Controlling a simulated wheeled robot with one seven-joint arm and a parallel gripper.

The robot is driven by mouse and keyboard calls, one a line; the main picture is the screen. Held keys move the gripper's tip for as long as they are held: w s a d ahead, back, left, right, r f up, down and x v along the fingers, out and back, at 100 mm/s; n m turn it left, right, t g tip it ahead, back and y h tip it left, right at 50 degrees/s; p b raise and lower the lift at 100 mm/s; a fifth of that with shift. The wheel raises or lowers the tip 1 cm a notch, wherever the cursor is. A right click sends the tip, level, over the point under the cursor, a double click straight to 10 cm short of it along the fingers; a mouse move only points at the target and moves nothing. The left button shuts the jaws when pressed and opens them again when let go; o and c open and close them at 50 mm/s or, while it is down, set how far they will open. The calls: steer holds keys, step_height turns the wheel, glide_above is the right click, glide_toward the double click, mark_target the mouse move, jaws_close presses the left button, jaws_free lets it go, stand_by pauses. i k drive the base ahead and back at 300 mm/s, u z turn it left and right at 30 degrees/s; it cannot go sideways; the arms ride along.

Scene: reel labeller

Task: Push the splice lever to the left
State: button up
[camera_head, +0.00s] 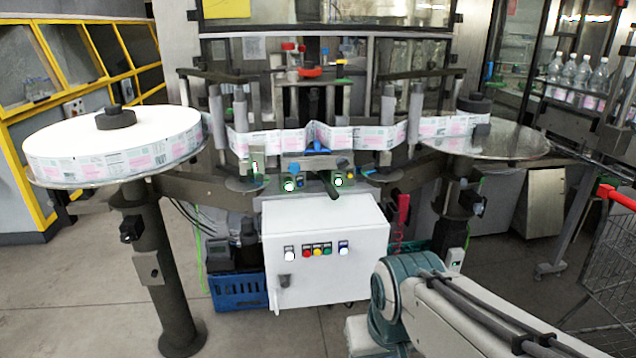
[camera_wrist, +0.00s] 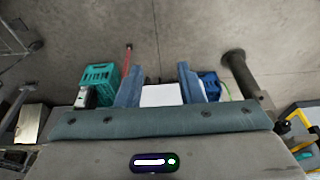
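The reel labeller stands ahead, with a full label reel (camera_head: 110,150) on the left plate and a nearly bare plate (camera_head: 490,143) on the right. A label web (camera_head: 345,137) runs between them. A short dark lever (camera_head: 332,187), which looks like the splice lever, sticks out below the web at the middle, between two green-ringed buttons. My gripper (camera_wrist: 160,82) shows in the wrist view with its two blue fingers apart and nothing between them. It is well away from the lever. In the head view only my arm shows at lower right; my fingertips cannot be made out.
A white control box (camera_head: 325,250) with coloured buttons sits below the lever. A blue crate (camera_head: 238,290) lies on the floor. A dark post (camera_head: 160,265) holds the left plate. A cart (camera_head: 610,265) stands at right. Floor at front left is clear.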

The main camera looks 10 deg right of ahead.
mark_target(334, 195)
steer(key=z, duration=0.45)
steer(key=i, duration=1.2)
steer(key=u, duration=0.45)
